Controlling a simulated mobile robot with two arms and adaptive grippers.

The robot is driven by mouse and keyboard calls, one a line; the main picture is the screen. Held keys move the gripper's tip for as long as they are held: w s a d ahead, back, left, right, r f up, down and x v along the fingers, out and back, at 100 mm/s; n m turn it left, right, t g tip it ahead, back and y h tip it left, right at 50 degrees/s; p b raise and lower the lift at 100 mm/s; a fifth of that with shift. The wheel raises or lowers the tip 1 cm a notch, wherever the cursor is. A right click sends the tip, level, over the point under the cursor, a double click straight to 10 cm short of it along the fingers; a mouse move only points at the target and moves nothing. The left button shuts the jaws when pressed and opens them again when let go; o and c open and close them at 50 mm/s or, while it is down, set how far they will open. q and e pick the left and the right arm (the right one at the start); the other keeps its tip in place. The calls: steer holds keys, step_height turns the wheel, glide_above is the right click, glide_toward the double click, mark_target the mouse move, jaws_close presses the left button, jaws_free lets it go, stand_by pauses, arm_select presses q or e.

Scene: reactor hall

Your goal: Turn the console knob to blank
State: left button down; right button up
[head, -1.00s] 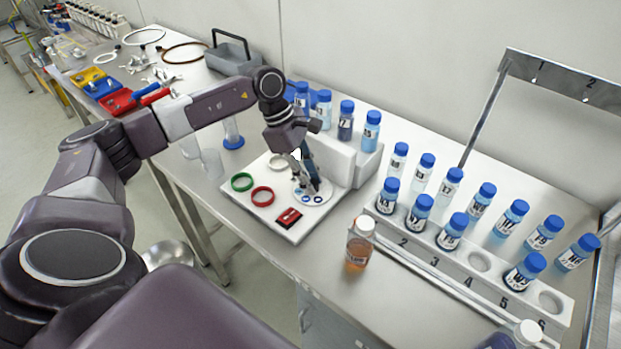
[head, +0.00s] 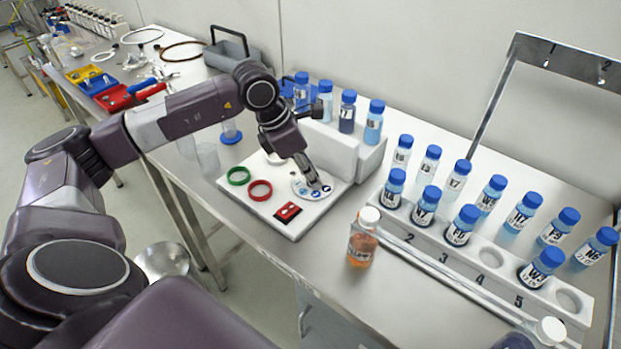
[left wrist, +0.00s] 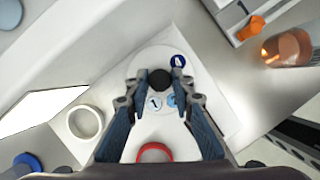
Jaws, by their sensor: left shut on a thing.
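The console (head: 290,226) is a white panel on the bench with a round white dial plate (head: 301,178) near its right edge. The plate carries small round blue and white marks; it also shows in the left wrist view (left wrist: 150,60). My left gripper (head: 314,185) reaches down over the plate. In the left wrist view its fingertips (left wrist: 161,78) are shut on the dark knob (left wrist: 161,76), one on each side. The fingers largely hide the knob in the head view, and I cannot read where it points. My right gripper is not in view.
Beside the dial are a green ring (head: 239,184), a red ring (head: 260,199) and a red switch (head: 288,219). A white box (head: 330,155) stands close behind. An amber bottle (head: 362,250) and a rack (head: 470,262) of blue-capped bottles stand to the right.

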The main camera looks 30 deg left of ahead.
arm_select(q)
steer(key=shift+n+y+b, duration=0.4)
steer(key=shift+n+b, duration=0.3)
steer(key=shift+n, duration=0.4)
steer(key=shift+r+t, duration=0.1)
steer(key=shift+t, duration=0.2)
steer(key=c, duration=1.7)
jaws_free()
steer(key=v, duration=1.2)
steer(key=shift+w, duration=0.1)
